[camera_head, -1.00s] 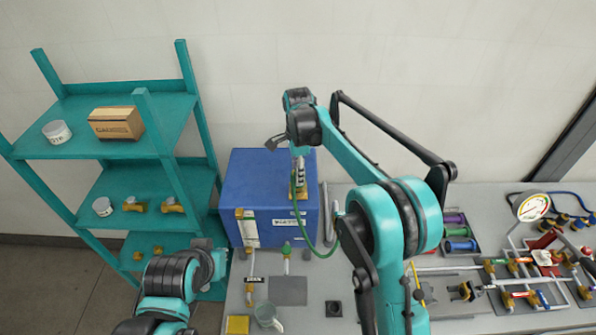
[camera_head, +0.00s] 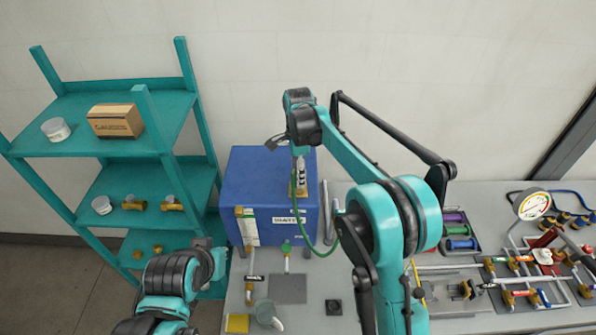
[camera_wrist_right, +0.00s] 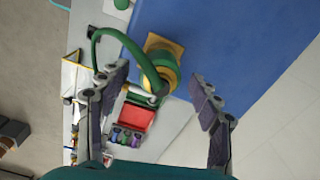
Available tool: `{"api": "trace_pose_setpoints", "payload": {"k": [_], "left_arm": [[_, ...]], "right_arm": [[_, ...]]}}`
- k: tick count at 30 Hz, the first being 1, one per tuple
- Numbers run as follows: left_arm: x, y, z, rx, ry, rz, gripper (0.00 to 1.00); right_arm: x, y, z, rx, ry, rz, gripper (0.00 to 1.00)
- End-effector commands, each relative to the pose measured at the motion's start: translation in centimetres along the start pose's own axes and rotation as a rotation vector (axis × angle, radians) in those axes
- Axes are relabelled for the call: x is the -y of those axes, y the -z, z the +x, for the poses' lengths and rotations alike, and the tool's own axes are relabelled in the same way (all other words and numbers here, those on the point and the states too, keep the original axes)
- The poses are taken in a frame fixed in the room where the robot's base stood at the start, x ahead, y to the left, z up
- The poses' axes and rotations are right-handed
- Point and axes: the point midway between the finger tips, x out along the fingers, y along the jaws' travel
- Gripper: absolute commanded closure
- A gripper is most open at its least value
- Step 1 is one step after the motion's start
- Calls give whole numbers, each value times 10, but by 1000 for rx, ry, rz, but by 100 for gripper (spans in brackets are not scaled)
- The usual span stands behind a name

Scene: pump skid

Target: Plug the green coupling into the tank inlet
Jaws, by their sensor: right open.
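The blue tank (camera_head: 245,180) stands at the back of the bench. The tank inlet (camera_wrist_right: 176,47) shows as a brass square fitting on the tank's blue face in the right wrist view. The green coupling (camera_wrist_right: 160,72) stands at this inlet, in line with it; how deep it sits cannot be told. Its green hose (camera_head: 307,238) hangs in a loop to the right in the head view. My right gripper (camera_wrist_right: 160,103) is open, its fingers on either side of the coupling and apart from it. My left gripper (camera_head: 212,256) is low at the left, empty-looking, its jaws unclear.
A teal shelf (camera_head: 165,110) with a cardboard box (camera_head: 115,120) and brass fittings stands at the left.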

Motion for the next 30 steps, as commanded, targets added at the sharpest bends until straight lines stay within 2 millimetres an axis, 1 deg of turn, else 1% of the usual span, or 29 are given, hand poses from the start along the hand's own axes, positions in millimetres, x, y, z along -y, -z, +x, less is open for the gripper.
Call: {"api": "trace_pose_setpoints", "payload": {"k": [2, 5, 8, 15, 18, 21, 25, 30], "left_arm": [[0, 0, 0, 0, 0, 0, 100], [0, 0, 0, 0, 0, 0, 100], [0, 0, 0, 0, 0, 0, 100], [0, 0, 0, 0, 0, 0, 100], [0, 0, 0, 0, 0, 0, 100], [0, 0, 0, 0, 0, 0, 100], [0, 0, 0, 0, 0, 0, 100], [0, 0, 0, 0, 0, 0, 100]], "right_arm": [[0, 0, -2, 0, 0, 0, 36], [0, 0, -10, 0, 0, 0, 36], [0, 0, -27, 0, 0, 0, 36], [0, 0, -80, 0, 0, 0, 36], [0, 0, -98, 0, 0, 0, 36], [0, 0, -110, 0, 0, 0, 36], [0, 0, -119, 0, 0, 0, 36], [0, 0, -120, 0, 0, 0, 36]]}}
